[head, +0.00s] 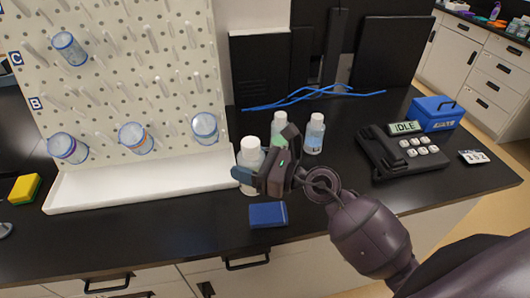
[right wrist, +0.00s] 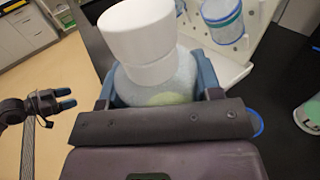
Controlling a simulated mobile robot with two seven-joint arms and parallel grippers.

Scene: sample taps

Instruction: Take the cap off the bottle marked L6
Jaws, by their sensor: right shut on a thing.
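A clear bottle with a white cap (head: 249,145) stands upright at the front of the bottle group, and my right gripper (head: 256,180) is shut on its body. In the right wrist view the bottle (right wrist: 150,80) sits between the blue fingers, its wide white cap (right wrist: 140,30) on top and clear of them. Its marking is not readable. Two more white-capped bottles stand behind, one (head: 279,121) partly hidden by my gripper and one (head: 315,134) to the right. My left gripper (right wrist: 68,98) shows only in the right wrist view, empty, its fingertips apart.
A white pegboard (head: 120,100) with a tray base and several hanging cups stands at left. A blue block (head: 268,215) lies near the front edge. A phone-like device reading IDLE (head: 405,150), a blue box (head: 436,113) and blue cables (head: 300,97) are at right and back.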

